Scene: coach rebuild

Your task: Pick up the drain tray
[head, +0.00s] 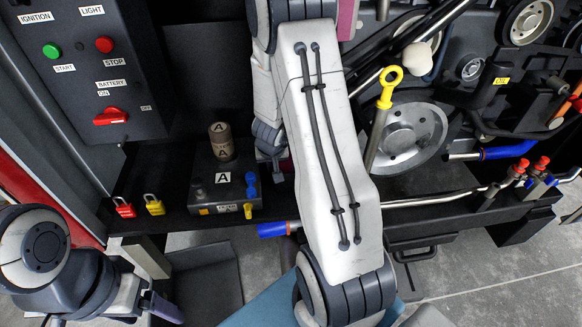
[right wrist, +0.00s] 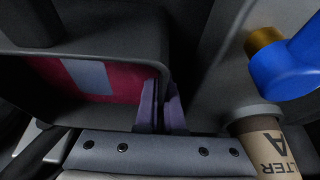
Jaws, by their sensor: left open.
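A dark grey, shallow, tray-like thing (head: 212,292) lies low under the bench, left of centre in the head view. It looks like the drain tray, but the bottom edge of the picture cuts it off. My left gripper (head: 112,314) is open at the lower left, to the left of this tray, with a purple fingertip near its left side. I cannot tell whether they touch. My right gripper (head: 272,160) hangs beside the black box marked A. In the right wrist view, its purple fingers (right wrist: 161,106) are close together beside a dark frame; contact is unclear.
A brown filter (head: 222,142) marked A stands on the black box (head: 222,190); it also shows in the right wrist view (right wrist: 268,148). Red and yellow padlocks (head: 155,205) lie on the bench. A yellow dipstick handle (head: 390,86) stands among engine parts. Floor tiles (head: 475,268) show at right.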

